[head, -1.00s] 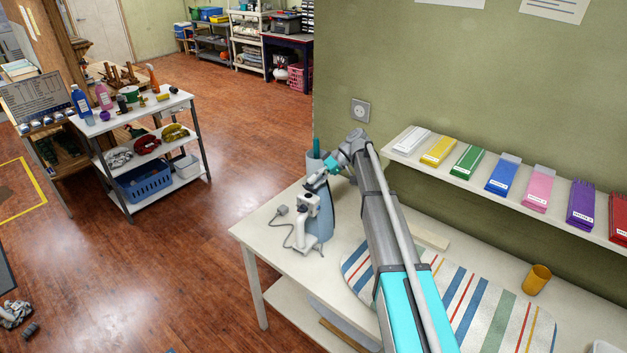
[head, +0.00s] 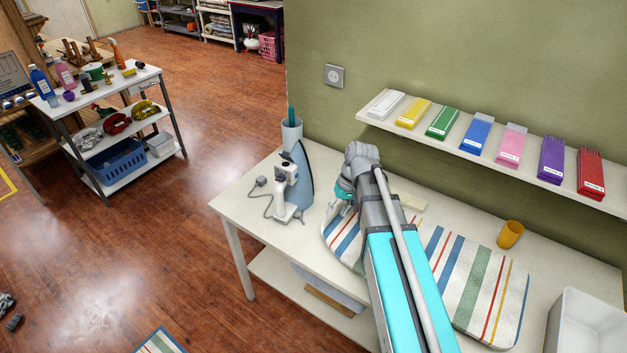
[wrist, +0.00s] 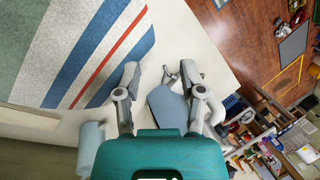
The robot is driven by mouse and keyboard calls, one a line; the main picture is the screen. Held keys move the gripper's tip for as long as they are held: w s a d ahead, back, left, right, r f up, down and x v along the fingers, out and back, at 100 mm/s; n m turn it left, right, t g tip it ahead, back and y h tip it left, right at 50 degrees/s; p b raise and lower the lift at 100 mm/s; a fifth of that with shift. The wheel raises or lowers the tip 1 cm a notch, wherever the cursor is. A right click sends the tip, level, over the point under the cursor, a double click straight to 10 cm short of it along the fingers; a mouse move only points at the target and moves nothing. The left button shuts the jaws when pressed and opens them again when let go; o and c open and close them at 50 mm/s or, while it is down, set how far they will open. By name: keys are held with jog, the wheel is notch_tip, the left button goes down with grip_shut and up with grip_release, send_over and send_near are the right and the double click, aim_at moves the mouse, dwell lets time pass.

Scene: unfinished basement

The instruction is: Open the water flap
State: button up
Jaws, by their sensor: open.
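The iron (head: 305,182) stands upright near the left end of the white table, its blue-grey plate facing right and its white body and handle facing left. Its water flap is too small to tell. In the head view my gripper (head: 344,192) is to the right of the iron, apart from it and mostly hidden by my arm. In the wrist view my gripper (wrist: 160,72) is open with nothing held. The iron's blue-grey plate (wrist: 168,108) shows beyond and between the fingers, with its white body partly hidden by the right finger.
A striped ironing mat (head: 470,280) lies right of the iron. A pale blue cylinder (head: 291,127) stands behind it. An orange cup (head: 510,234) and a white bin (head: 585,325) are further right. A shelf of colored packs (head: 480,150) hangs above.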

jog(key=s+d+f+m+t+h, duration=0.1)
jog(key=s+d+m+h, duration=0.1)
jog(key=s+d, duration=0.4)
jog(key=s+h, duration=0.1)
jog(key=s, duration=0.2)
jog(key=shift+s+d+f+m+h, duration=0.15)
jog(key=shift+d+m+h, duration=0.15)
jog(key=shift+d, duration=0.1)
